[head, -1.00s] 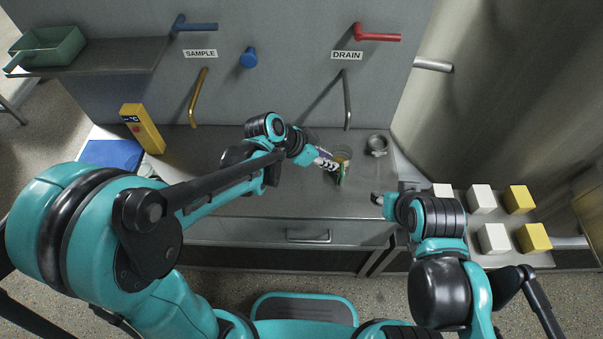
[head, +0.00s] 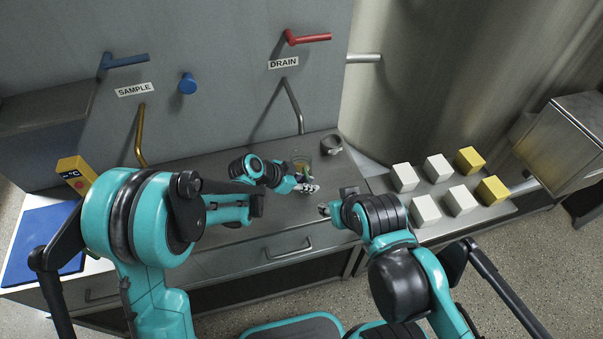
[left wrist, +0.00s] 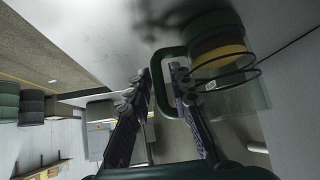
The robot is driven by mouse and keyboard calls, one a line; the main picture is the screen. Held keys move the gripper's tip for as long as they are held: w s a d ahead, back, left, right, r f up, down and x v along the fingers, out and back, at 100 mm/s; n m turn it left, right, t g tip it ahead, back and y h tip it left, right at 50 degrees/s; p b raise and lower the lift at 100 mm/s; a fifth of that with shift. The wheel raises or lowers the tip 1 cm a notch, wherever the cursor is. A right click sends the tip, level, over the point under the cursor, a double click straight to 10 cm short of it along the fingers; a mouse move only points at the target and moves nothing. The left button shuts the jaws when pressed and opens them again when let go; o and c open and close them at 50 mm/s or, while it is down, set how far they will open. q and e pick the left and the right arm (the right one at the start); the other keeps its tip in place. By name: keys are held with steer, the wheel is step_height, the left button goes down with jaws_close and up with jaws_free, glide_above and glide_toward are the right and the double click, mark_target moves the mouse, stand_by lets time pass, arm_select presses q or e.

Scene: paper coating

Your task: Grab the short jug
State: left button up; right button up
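The short jug is a clear glass jug (head: 303,161) standing on the steel counter near the wall. In the left wrist view the jug (left wrist: 235,95) is at the right, with a dark green rim, a yellow band and a dark green handle. My left gripper (head: 309,187) is at the near side of the jug. In the left wrist view the left gripper's (left wrist: 161,75) fingers are apart, with the jug's handle between them; a gap shows beside the handle. My right gripper (head: 323,209) is at the counter's front edge, apart from the jug, its fingers too small to read.
Drain (head: 292,104) and sample (head: 140,135) pipes come from the wall. White and yellow cubes (head: 440,167) sit on a tray at right. A yellow meter (head: 76,174) stands at left.

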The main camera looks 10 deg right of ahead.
arm_select(q)
steer(key=x, duration=0.3)
steer(key=shift+d+f+b, duration=0.1)
steer(key=shift+f+b, duration=0.05)
steer(key=shift+b, duration=0.2)
jaws_close()
